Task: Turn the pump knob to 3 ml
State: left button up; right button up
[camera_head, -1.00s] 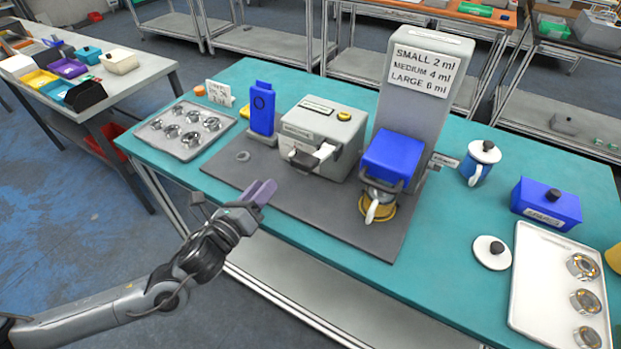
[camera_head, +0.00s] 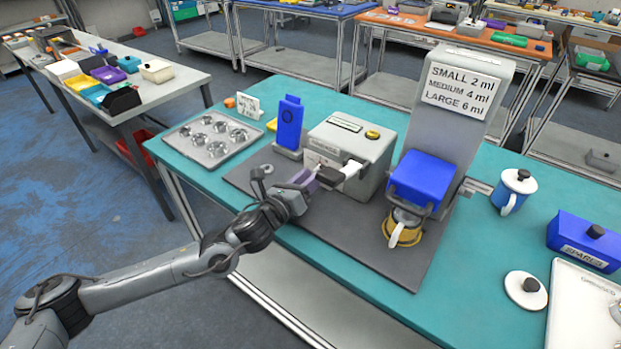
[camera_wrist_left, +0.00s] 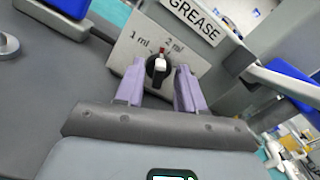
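The pump is a grey box (camera_head: 350,145) in the middle of the dark mat in the head view. Its front panel (camera_wrist_left: 188,50) shows in the left wrist view with "1 ml" and "2 ml" marks and a "GREASE" label. The black knob (camera_wrist_left: 158,70) has a white and red pointer aimed up between those two marks. A 3 ml mark is not visible. My left gripper (camera_wrist_left: 159,76) is open, one purple finger on each side of the knob; contact cannot be told. In the head view my left gripper (camera_head: 310,181) is at the pump's front. My right gripper is not in view.
A blue upright device (camera_head: 289,124) and a tray of metal parts (camera_head: 188,145) are to the left.

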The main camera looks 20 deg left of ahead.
pick_arm(q)
jog(key=shift+w, duration=0.2)
grip_shut()
dwell(0.4)
jog(key=shift+d+f+m+b, duration=0.15)
jog(key=shift+d+m+b, duration=0.05)
jog(key=shift+m+b, duration=1.3)
jog(key=m+b, duration=0.8)
jog(key=b, duration=0.1)
jog(key=m+b, duration=0.3)
jog(key=b, duration=0.1)
jog(key=shift+s+d+f+m+b, duration=0.15)
jog(key=shift+d+f+m+b, duration=0.1)
jog(key=shift+d+m+b, duration=0.15)
jog(key=shift+r+m+b, duration=0.15)
jog(key=shift+m+b, duration=0.95)
jog(key=shift+b, duration=0.25)
